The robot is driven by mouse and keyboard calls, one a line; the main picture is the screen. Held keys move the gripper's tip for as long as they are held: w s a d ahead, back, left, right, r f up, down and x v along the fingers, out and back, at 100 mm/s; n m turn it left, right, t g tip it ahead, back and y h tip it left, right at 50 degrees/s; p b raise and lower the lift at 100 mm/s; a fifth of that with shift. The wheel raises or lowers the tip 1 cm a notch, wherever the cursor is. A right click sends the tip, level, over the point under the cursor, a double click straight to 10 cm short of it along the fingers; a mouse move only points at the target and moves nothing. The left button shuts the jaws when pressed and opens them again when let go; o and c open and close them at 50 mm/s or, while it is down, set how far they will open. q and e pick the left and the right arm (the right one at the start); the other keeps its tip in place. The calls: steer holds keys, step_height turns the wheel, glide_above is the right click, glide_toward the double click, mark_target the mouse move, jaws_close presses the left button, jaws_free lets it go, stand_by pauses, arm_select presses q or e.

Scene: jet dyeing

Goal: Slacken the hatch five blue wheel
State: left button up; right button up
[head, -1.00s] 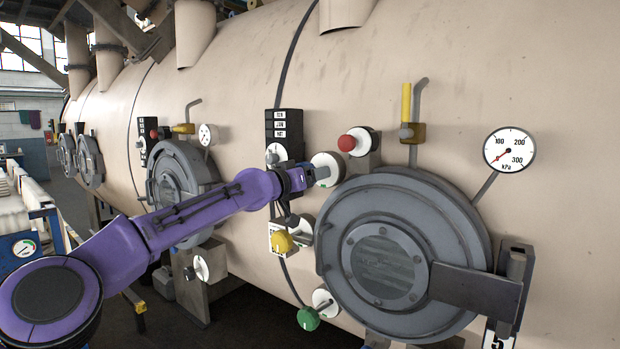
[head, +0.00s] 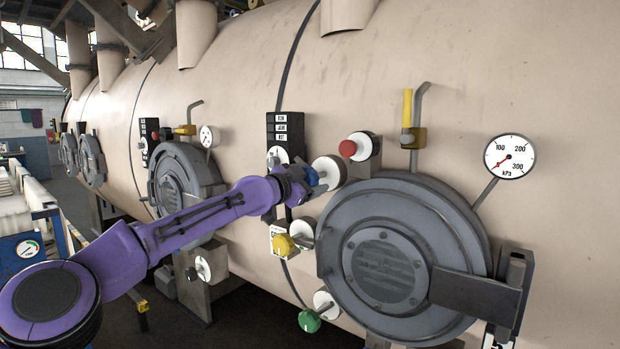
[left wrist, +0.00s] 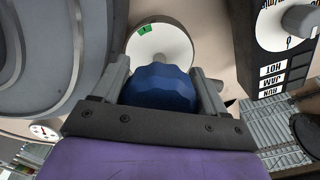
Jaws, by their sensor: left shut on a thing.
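The blue wheel (left wrist: 160,88) sits in front of a round white plate (left wrist: 163,42) with a green mark, beside the large grey hatch. In the left wrist view my left gripper (left wrist: 162,82) has one finger on each side of the wheel and is shut on it. In the head view my left gripper (head: 305,182) reaches the wheel from the left, and the wheel is mostly hidden behind it. The grey round hatch (head: 455,225) is closed, with a label partly showing a number at its lower right. My right gripper is not in view.
A yellow knob (head: 284,245) and a green knob (head: 309,321) are below. A black selector panel (head: 285,128) is at the left, and a pressure gauge (head: 510,156) at the upper right.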

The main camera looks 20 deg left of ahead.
arm_select(q)
steer(key=shift+f+m, duration=0.2)
steer(key=shift+m, duration=0.7)
steer(key=shift+p, duration=0.3)
steer(key=o, duration=1)
steer(key=shift+c, duration=0.2)
steer(key=shift+r, duration=0.1)
